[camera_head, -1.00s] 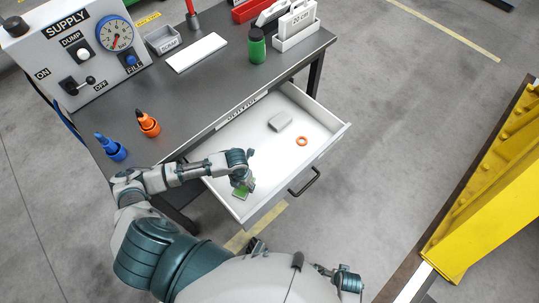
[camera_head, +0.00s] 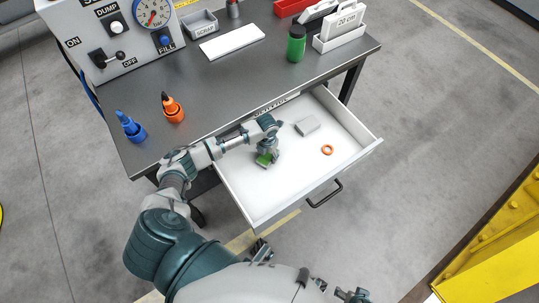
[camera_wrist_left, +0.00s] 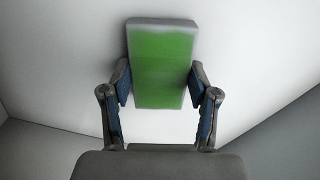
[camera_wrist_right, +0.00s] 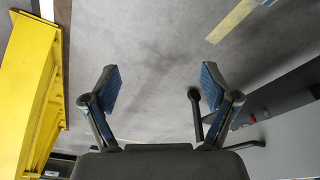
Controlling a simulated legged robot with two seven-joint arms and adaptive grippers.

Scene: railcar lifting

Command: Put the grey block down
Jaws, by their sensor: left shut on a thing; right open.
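My left gripper (camera_head: 266,154) is shut on a block (camera_head: 264,160) inside the open white drawer. In the left wrist view this held block (camera_wrist_left: 162,65) has a green face with grey edges, and a finger (camera_wrist_left: 160,92) presses each side. I cannot tell whether it touches the drawer floor. A second, plain grey block (camera_head: 307,126) lies in the drawer to the right of my left gripper, apart from it. My right gripper (camera_wrist_right: 155,88) is open and empty, over the grey floor; in the head view it is barely visible at the bottom edge.
The drawer (camera_head: 247,211) also holds an orange ring (camera_head: 327,149). Its floor is bare in front. On the bench (camera_head: 215,92) stand blue and orange bottles (camera_head: 173,108), a green-labelled jar (camera_head: 296,44), a scrap bin and a supply panel. A yellow frame (camera_head: 495,255) stands right.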

